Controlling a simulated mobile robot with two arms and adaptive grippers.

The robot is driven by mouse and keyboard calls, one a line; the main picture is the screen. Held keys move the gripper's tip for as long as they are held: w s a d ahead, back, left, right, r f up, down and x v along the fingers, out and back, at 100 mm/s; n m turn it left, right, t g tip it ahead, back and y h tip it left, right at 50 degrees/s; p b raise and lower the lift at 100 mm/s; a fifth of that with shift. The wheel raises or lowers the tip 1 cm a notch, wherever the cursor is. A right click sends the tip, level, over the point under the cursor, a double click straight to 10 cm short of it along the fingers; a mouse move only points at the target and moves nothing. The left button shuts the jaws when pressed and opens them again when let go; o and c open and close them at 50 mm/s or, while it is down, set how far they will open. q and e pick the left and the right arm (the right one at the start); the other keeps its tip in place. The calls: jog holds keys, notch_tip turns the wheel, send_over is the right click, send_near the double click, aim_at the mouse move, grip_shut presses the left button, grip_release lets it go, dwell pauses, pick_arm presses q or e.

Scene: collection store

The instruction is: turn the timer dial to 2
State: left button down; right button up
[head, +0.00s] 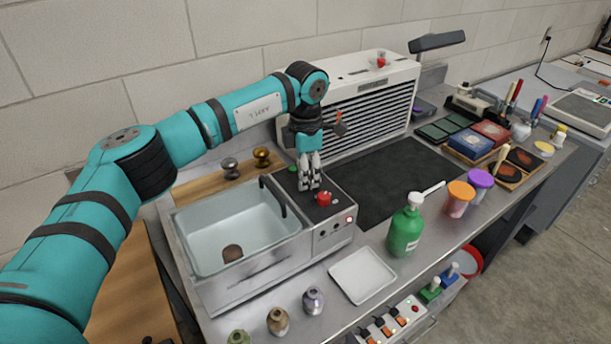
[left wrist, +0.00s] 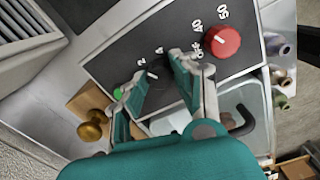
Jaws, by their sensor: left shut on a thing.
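The timer dial (left wrist: 159,80) is a dark knob on the black control panel (left wrist: 110,50) of the bath unit. It shows in the left wrist view between the fingers of my left gripper (left wrist: 163,70), with a white mark on it and small numerals beside it, partly covered. In the head view my left gripper (head: 310,184) points down at the panel and hides the dial. The gripper is shut on the dial. The exact setting is hard to read. A red knob (left wrist: 222,41) with numerals 40 and 50 is beside the fingers. My right gripper is not in view.
A green button (left wrist: 117,94) is at the panel's other end. The clear basin (head: 230,235) lies left of the panel. Brass and grey knobs (head: 262,157) stand behind it. A green pump bottle (head: 406,228) and white tray (head: 362,275) are in front right.

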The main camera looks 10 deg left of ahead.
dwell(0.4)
pick_arm(q)
jog(key=c, duration=1)
grip_release()
notch_tip(320, 180, up, 12)
